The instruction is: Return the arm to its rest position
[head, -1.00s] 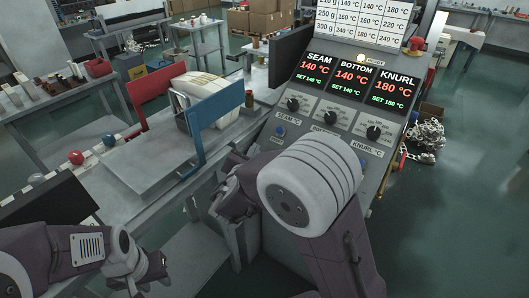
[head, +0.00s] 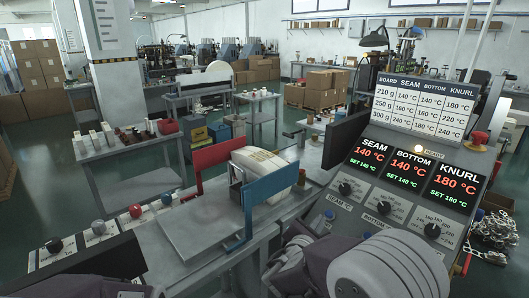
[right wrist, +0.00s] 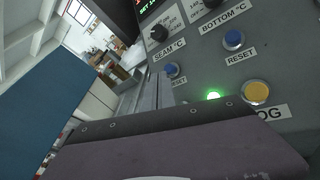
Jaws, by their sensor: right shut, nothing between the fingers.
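My right arm (head: 390,266) comes in at the bottom right of the head view, in front of the control panel (head: 355,212). My right gripper (head: 288,262) is to the left of its big white joint, beside the panel's lower left edge. It is shut and empty, partly hidden by my own arm.
The panel reads seam 140, bottom 140 and knurl 180 °C, each matching its set value. A chart (head: 425,108) stands above it. A machine with red (head: 215,152) and blue (head: 270,198) plates is left of the panel. The wrist view shows a lit green button (right wrist: 213,96) and a yellow one (right wrist: 255,92).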

